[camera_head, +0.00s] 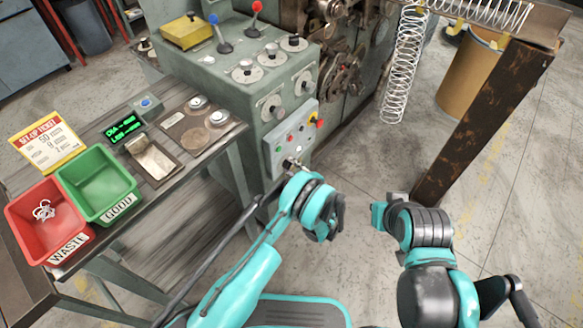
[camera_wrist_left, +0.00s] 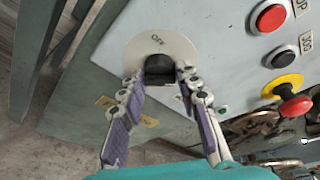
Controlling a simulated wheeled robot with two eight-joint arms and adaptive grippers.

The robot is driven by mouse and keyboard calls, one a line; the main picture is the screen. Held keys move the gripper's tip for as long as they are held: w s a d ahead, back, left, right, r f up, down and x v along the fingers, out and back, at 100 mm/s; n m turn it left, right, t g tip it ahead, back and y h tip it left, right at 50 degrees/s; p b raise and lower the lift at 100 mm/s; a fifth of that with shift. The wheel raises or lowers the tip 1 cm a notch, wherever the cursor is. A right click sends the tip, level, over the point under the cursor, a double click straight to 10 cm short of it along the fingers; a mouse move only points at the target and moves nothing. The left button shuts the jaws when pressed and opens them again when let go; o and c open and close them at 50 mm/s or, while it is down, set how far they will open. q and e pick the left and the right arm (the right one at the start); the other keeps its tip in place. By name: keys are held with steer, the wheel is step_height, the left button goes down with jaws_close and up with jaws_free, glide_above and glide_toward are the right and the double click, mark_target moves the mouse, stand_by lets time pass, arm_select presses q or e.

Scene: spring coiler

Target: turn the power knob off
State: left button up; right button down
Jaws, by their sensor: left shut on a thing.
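The power knob (camera_wrist_left: 158,68) is dark and sits on a pale round plate marked OFF (camera_wrist_left: 157,40) in the left wrist view. My left gripper (camera_wrist_left: 157,78) has its two fingers on either side of the knob, shut on it. The knob's pointer is hidden between the fingers, so its exact setting is unclear.
Beside the knob are a red button (camera_wrist_left: 270,17), a black button (camera_wrist_left: 281,57) and a red stop button on yellow (camera_wrist_left: 295,105). A bench at left holds a red bin (camera_head: 28,222) and a green bin (camera_head: 90,170). A rusty post (camera_head: 480,125) stands at right.

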arm_select(q)
steer(key=shift+n+t, duration=0.3)
steer(key=shift+n, duration=0.2)
steer(key=o, duration=1.1)
steer(key=shift+r, duration=0.1)
steer(key=shift+o, duration=0.2)
